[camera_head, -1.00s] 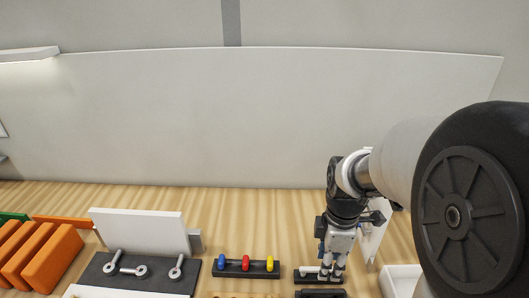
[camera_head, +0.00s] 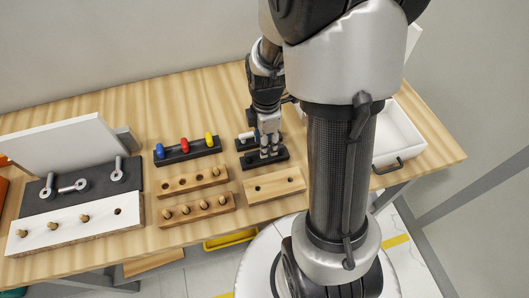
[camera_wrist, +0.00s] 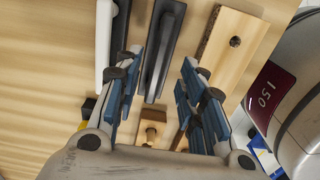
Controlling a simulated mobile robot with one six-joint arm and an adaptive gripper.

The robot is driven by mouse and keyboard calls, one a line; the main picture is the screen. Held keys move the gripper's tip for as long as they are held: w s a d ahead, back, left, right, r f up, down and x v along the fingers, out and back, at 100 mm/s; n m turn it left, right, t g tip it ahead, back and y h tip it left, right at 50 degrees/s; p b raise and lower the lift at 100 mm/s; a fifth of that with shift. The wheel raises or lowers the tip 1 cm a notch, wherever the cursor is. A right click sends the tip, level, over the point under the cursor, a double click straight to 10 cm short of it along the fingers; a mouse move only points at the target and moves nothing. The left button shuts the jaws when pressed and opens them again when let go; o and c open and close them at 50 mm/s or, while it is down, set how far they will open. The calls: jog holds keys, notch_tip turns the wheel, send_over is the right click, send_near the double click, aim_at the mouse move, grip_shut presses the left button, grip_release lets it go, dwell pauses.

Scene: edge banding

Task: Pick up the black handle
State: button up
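The black handle (camera_wrist: 158,55) is a long dark bar on a black base (camera_head: 279,155), seen between my fingers in the wrist view. My gripper (camera_head: 268,150) points down over that base in the head view and hides most of the handle there. In the wrist view my gripper (camera_wrist: 162,75) is open, with one blue-padded finger on each side of the handle and visible gaps to it. Whether the fingertips are level with the handle is hard to tell.
A white handle (camera_head: 247,137) lies on a black base just behind. A wooden block with holes (camera_head: 274,186) is in front. Colored pegs (camera_head: 185,145) stand in a rack to the left. A white tray (camera_head: 398,138) is to the right, partly behind my arm.

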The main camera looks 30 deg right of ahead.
notch_tip(320, 180, down, 5)
jog(key=shift+d+f+b, duration=0.1)
jog(key=shift+b, duration=0.95)
jog(key=shift+c, duration=0.6)
grip_shut()
